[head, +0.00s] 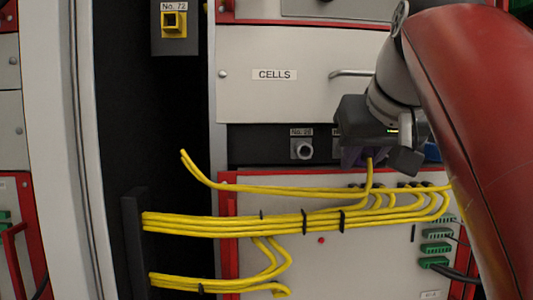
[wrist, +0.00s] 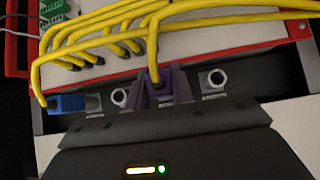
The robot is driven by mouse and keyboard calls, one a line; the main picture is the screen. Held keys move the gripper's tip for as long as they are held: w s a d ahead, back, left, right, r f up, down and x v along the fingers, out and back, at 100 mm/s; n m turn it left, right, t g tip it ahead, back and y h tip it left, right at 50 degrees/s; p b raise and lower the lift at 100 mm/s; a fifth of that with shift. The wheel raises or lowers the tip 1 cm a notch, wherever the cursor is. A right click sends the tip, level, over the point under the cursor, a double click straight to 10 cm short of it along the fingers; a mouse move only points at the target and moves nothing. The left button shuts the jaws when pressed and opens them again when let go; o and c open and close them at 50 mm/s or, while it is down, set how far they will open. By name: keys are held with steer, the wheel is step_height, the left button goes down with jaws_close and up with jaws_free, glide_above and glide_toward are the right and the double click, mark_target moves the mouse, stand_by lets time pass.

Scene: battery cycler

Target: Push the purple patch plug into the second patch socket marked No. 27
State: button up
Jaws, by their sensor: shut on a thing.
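My gripper is shut on this plug, which also shows in the wrist view (wrist: 158,90) at the dark socket strip. A round grey patch socket (head: 304,149) is left of my gripper, under a small label too blurred to read. In the wrist view, one open socket (wrist: 120,97) is left of the plug and another (wrist: 215,80) is right. The socket behind the plug is hidden, so I cannot tell how far in the plug is.
A blue plug (wrist: 68,103) sits left of the sockets in the wrist view. Yellow cables (head: 290,222) run in bundles across the lower panel. A CELLS drawer (head: 275,95) with a handle is above. A yellow No. 72 socket (head: 174,22) is at upper left.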

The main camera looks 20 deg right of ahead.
steer(key=shift+w+d, duration=0.2)
steer(key=shift+w, duration=0.5)
stand_by(0.4)
steer(key=o, duration=0.8)
steer(key=shift+o, duration=0.2)
